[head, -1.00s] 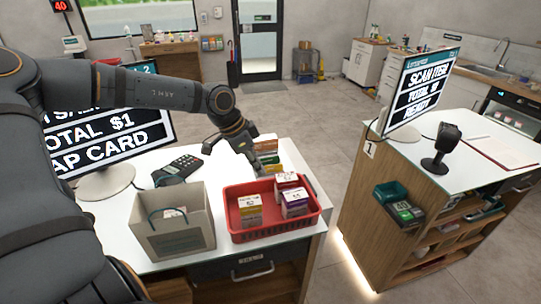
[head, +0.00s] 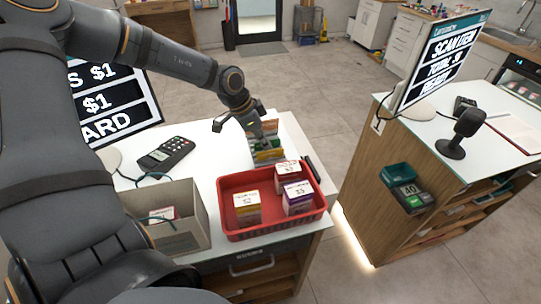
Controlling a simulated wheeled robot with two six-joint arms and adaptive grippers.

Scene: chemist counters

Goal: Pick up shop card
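My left gripper (head: 240,131) reaches over the white counter with its fingers apart, beside a small stand of coloured cards or packets (head: 266,151) in white, orange and green. One finger is close to the stand; I cannot tell if they touch. I cannot make out which item is the shop card. My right gripper is not in view.
A red basket (head: 234,236) with 3 small boxes stands at the counter's front edge. A card terminal (head: 166,153) and a monitor (head: 118,106) are on the left. A second counter (head: 415,130) with a scanner (head: 460,134) stands right, across a floor gap.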

